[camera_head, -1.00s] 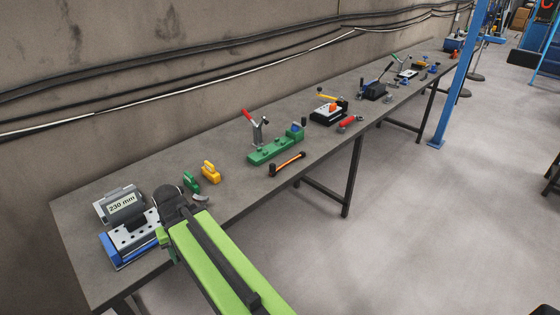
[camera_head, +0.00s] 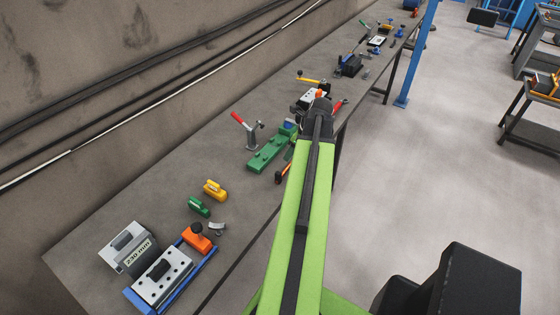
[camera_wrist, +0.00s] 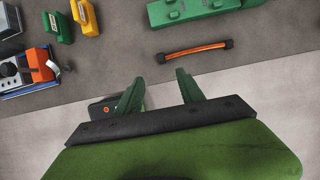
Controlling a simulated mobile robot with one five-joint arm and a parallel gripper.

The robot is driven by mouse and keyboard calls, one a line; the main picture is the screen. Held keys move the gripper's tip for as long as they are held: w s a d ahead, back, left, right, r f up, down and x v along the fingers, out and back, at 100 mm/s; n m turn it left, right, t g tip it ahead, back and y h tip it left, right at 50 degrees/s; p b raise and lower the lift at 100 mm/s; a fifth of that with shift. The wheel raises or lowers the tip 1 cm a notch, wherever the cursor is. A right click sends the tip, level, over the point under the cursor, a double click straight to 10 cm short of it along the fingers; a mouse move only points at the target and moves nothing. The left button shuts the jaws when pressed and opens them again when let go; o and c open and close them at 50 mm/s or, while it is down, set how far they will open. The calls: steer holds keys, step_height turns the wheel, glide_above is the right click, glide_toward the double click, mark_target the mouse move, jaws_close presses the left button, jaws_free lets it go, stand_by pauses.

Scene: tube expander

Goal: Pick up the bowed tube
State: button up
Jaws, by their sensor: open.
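The bowed tube (camera_wrist: 196,49) is orange with black ends and bends slightly. In the wrist view it lies on the grey bench near its edge, a little beyond my fingertips and to their right. In the head view its dark end and some orange (camera_head: 281,174) show left of my arm, which hides the rest. My gripper (camera_wrist: 160,84) is open and empty, its two green fingers apart. In the wrist view the fingers are over the floor side of the bench edge, not around the tube.
A green fixture (camera_head: 268,153) with a red-handled clamp (camera_head: 247,128) stands behind the tube. Yellow (camera_head: 214,189) and green (camera_head: 198,207) blocks, an orange block (camera_head: 197,239) and a blue-edged perforated plate (camera_head: 163,281) are to the left. Bare bench surrounds the tube.

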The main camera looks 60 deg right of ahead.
steer(key=b, duration=1.1)
glide_toward(278, 173)
steer(key=x, duration=0.4)
steer(key=shift+f, duration=0.35)
steer(key=shift+w+f+b, duration=0.2)
steer(key=shift+f+b, duration=0.1)
steer(key=shift+b, duration=0.05)
steer(key=shift+r, duration=0.1)
steer(key=b+x, duration=0.4)
steer(key=x, duration=0.1)
steer(key=shift+d+f+b, duration=0.15)
steer(key=shift+f+b, duration=0.05)
steer(key=shift+b, duration=0.2)
steer(key=shift+r, duration=0.2)
jaws_close()
